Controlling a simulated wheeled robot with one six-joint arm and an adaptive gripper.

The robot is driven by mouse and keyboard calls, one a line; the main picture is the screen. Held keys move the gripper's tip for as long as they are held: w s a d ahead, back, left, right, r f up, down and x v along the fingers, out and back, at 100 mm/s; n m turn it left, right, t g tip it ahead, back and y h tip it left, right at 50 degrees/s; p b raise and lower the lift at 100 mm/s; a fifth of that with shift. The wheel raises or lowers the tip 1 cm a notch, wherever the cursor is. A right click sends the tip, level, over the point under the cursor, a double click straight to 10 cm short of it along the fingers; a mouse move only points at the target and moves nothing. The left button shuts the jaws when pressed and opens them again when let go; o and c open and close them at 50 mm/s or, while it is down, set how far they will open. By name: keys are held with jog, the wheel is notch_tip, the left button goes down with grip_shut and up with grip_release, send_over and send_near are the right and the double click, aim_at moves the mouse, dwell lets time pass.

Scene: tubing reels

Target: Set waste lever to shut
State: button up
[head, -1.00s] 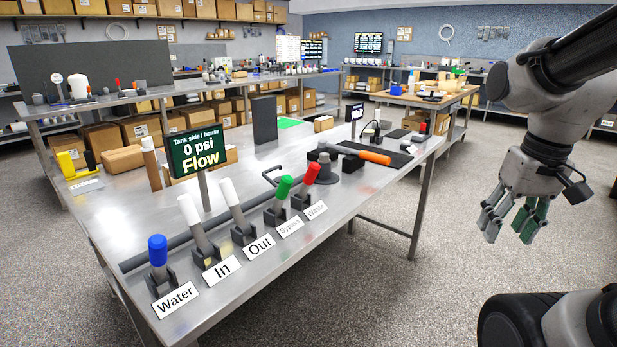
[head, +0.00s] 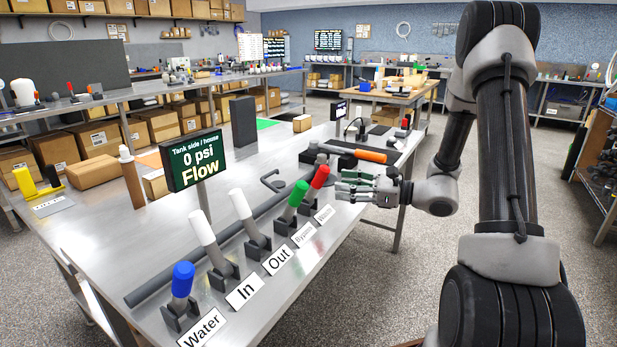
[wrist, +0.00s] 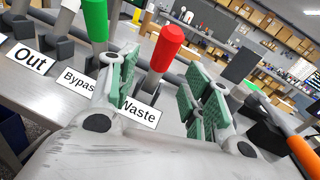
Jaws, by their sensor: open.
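The waste lever has a red handle (head: 319,177) and is the far one in the row on the steel table. In the wrist view its red top (wrist: 166,46) leans up and away, with a grey shaft below. The Waste label (wrist: 139,113) is partly covered by a finger. My gripper (head: 356,187) is open and empty, just right of the red handle in the head view. In the wrist view my gripper's green-padded fingers (wrist: 160,95) stand apart, with the red lever showing between them. I cannot tell whether any finger touches it.
The green-topped bypass lever (head: 298,194) stands close beside the red one. White-topped levers and a blue-topped lever (head: 182,279) continue the row. An orange-handled valve (head: 371,156) lies just beyond. A screen (head: 196,160) reads 0 psi, Flow.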

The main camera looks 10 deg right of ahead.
aim_at(320, 177)
jog(key=shift+m+t, duration=0.3)
jog(key=x, duration=0.5)
jog(key=r+x, duration=0.1)
jog(key=x, duration=0.2)
jog(key=shift+w, duration=0.1)
grip_shut()
